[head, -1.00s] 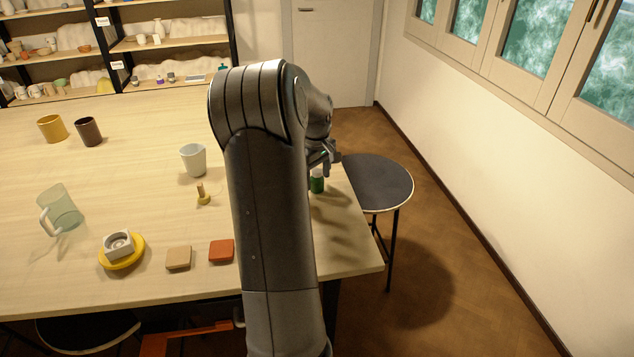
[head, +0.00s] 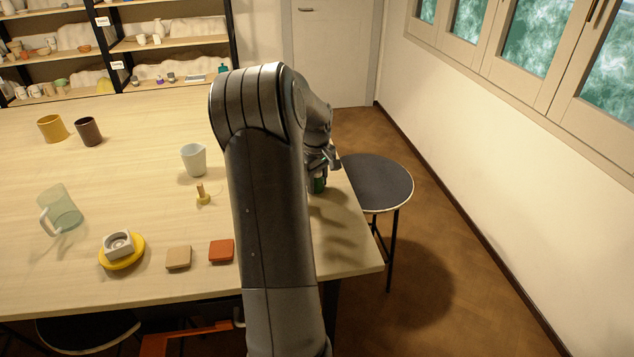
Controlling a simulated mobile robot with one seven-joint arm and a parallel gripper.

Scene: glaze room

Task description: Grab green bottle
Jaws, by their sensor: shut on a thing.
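The green bottle (head: 319,186) stands near the right edge of the table, mostly hidden by my arm and gripper. Only a small part of its green side shows below the jaws. My gripper (head: 320,170) is at the bottle's upper part, pointing down, and is shut on it. The fingertips are partly hidden, and so is the bottle's top. The bottle looks upright. I cannot tell whether its base is still touching the table.
A pale cup (head: 194,161), a small yellow peg-like piece (head: 203,197) and a red-orange block (head: 221,251) stand left of my arm. A dark round stool (head: 378,184) is beyond the table's right edge. The tabletop (head: 345,245) in front of the bottle is clear.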

